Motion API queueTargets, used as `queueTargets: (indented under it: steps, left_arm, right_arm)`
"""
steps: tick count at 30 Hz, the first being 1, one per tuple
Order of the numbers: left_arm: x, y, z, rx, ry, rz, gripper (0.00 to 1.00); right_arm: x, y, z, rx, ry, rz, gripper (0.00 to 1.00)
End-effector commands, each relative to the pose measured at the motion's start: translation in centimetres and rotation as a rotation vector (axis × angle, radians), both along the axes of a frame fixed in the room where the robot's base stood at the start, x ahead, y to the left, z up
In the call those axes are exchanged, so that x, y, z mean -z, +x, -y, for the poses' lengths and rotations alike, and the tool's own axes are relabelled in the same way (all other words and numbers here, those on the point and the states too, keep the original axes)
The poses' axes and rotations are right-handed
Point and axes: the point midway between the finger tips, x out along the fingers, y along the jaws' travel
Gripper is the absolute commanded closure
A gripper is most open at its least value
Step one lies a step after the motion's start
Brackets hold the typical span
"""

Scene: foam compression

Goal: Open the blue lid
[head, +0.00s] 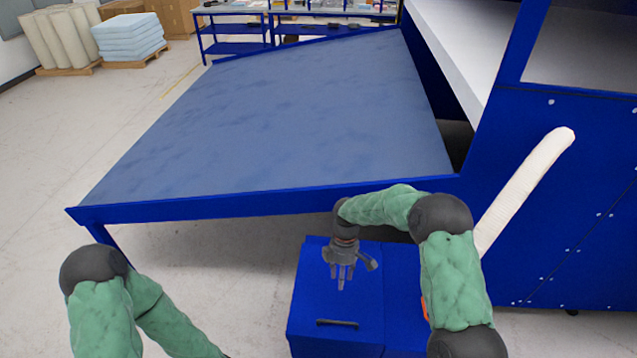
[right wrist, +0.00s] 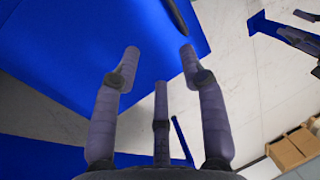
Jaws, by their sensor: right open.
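The blue lid (head: 310,290) is the flat top of a blue box at the bottom centre of the head view, and it lies closed. A dark bar handle (head: 337,323) sits near its front edge. My right gripper (head: 342,284) is open and empty, pointing down over the lid, behind the handle in the picture. In the right wrist view its three fingers (right wrist: 159,58) are spread. The lid (right wrist: 110,30) lies beyond them and part of the handle (right wrist: 177,18) shows at the top edge, apart from the fingers. My left arm leaves the head view at the bottom, its gripper out of sight.
A large blue-framed table (head: 270,120) with a grey-blue top stands behind the box. A blue machine panel (head: 590,200) with a pale padded bar (head: 525,190) rises on the right. Floor (head: 220,285) is clear to the left of the box.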

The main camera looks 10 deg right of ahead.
Motion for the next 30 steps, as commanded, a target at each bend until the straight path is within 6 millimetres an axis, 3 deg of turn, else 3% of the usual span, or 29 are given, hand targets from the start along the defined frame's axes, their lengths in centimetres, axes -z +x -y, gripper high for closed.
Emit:
queueTargets:
  steps: [5, 8, 15, 18, 24, 30]
  left_arm:
    - [0.0, 0.0, 0.0, 0.0, 0.0, 0.0, 0.6]
    - [0.0, 0.0, 0.0, 0.0, 0.0, 0.0, 0.6]
    - [0.0, 0.0, 0.0, 0.0, 0.0, 0.0, 0.6]
    - [0.0, 0.0, 0.0, 0.0, 0.0, 0.0, 0.6]
    - [0.0, 0.0, 0.0, 0.0, 0.0, 0.0, 0.6]
    - [0.0, 0.0, 0.0, 0.0, 0.0, 0.0, 0.6]
  right_arm:
    - [0.8, -0.5, -0.2, 0.026, 0.005, -0.002, 0.57]
    - [3.0, -2.0, -0.8, 0.112, 0.022, -0.008, 0.57]
    - [10.4, -9.1, -3.4, 0.559, 0.075, -0.037, 0.57]
    - [12.5, -12.5, -4.3, 0.776, 0.082, -0.059, 0.57]
    - [14.6, -18.4, -5.2, 1.15, 0.067, -0.099, 0.57]
    - [15.0, -22.6, -5.3, 1.41, 0.037, -0.125, 0.57]
